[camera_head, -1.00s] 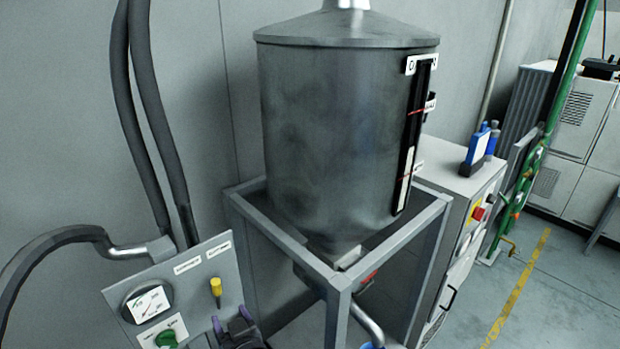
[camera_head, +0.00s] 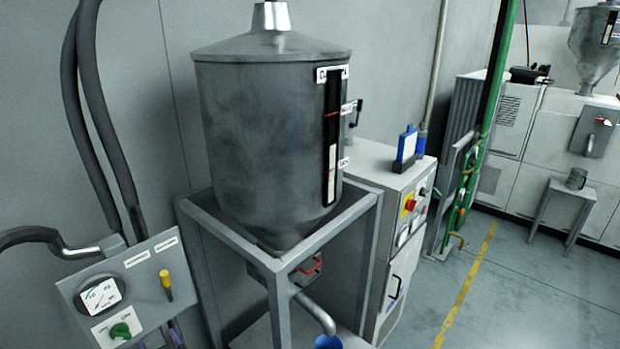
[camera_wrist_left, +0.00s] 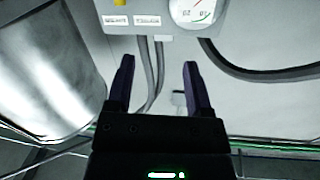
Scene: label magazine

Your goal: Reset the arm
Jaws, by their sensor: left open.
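My left gripper (camera_head: 160,339) shows only as small purple-black finger parts at the bottom edge of the head view, just below the grey control panel (camera_head: 142,262). In the left wrist view the left gripper (camera_wrist_left: 158,66) is open, with nothing between its two fingers. The panel appears upside down beyond the fingertips in that view, with its gauge (camera_wrist_left: 195,8) at the top. The gripper looks apart from the panel. Most of the left arm is hidden or out of frame. My right gripper is not in view.
A metal hopper (camera_head: 255,140) stands in a grey frame (camera_head: 283,310) right of the panel. Thick hoses (camera_head: 95,130) run down the wall. A white cabinet (camera_head: 405,262), a green pipe (camera_head: 490,90) and a small stool (camera_head: 562,195) stand farther right. The floor (camera_head: 520,310) there is clear.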

